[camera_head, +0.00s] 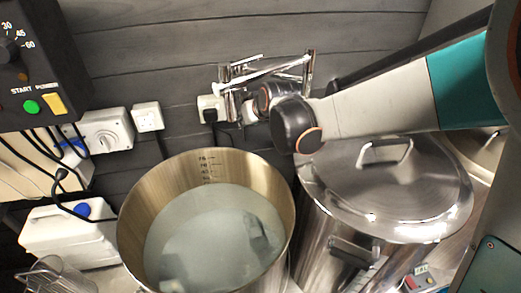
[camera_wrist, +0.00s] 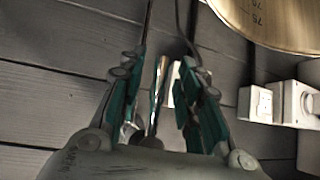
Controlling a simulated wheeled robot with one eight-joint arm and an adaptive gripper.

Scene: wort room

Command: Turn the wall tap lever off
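The chrome wall tap (camera_head: 265,72) is on the dark plank wall, above and behind the open pot. My arm reaches in from the right, and my gripper is close to the tap, mostly hidden by my wrist in the head view. In the wrist view my gripper (camera_wrist: 161,72) is open, with its teal fingers apart. A thin chrome bar of the tap (camera_wrist: 158,95) lies between the fingers, with visible gaps on both sides. I cannot tell which part of the tap it is, or whether a finger touches it. The lever's position is unclear.
A large open steel pot (camera_head: 129,213) with cloudy liquid stands below the tap. A lidded steel vessel (camera_head: 400,195) stands to its right, under my arm. A black control box (camera_head: 45,75), wall sockets (camera_head: 147,117) and a white canister (camera_head: 65,235) are at the left.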

